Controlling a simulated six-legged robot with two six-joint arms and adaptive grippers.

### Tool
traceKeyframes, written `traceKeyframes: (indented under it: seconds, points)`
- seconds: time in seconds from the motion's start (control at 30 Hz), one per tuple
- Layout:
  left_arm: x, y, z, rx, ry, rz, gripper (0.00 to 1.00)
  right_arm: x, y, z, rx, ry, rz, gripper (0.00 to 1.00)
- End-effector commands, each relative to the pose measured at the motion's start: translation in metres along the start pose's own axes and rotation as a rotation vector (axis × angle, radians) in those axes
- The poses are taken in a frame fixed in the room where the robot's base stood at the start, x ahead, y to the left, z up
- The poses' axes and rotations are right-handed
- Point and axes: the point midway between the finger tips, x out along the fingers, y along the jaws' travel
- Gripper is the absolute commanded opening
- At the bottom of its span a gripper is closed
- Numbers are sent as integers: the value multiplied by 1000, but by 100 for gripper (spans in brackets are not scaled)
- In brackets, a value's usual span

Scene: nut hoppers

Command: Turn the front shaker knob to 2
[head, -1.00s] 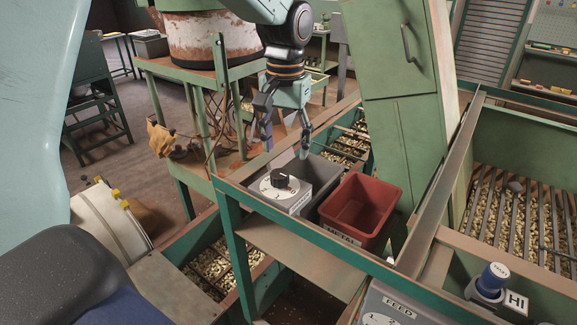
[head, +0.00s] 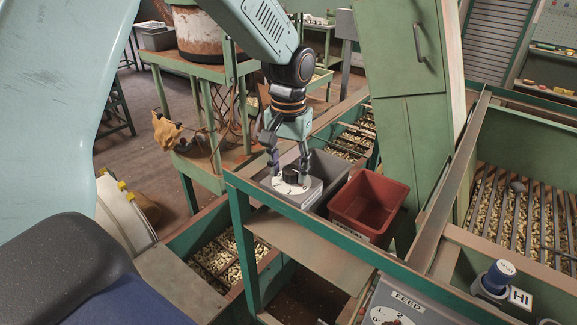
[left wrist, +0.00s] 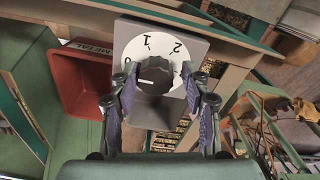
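The black knob (head: 291,173) sits on a white round dial (head: 283,185) on a grey box on the green frame. In the left wrist view the knob (left wrist: 154,75) shows a pale mark toward its left side; the dial's 1 and 2 lie beyond it, 2 to the right of 1. My left gripper (head: 289,170) points down over the dial with a finger on each side of the knob. In the left wrist view its fingers (left wrist: 161,85) stand apart around the knob; a gap shows on the right, and contact on the left is unclear. My right gripper is not in view.
A red METAL bin (head: 370,204) stands right beside the dial box. A separate FEED dial box (head: 415,302) sits at the bottom, and a blue knob (head: 498,274) by a HI label is at the right. A green cabinet (head: 412,150) rises behind the bin.

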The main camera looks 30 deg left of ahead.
Motion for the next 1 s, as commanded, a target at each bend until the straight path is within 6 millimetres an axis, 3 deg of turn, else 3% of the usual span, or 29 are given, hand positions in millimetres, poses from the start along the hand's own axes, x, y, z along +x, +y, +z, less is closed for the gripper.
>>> traceKeyframes:
  seconds: [0.43, 0.57, 0.6, 0.83, 1.0]
  points:
    - [0, 1, -1, -2, 3, 2, 6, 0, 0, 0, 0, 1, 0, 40]
    - [0, 0, -1, 1, 3, -1, 5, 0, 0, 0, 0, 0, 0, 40]
    - [0, 0, -1, 0, 2, -1, 40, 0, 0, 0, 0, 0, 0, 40]
    - [0, 0, 0, 0, 1, 0, 59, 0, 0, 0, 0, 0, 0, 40]
    - [0, 0, 0, 0, 0, 0, 59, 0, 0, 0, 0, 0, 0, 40]
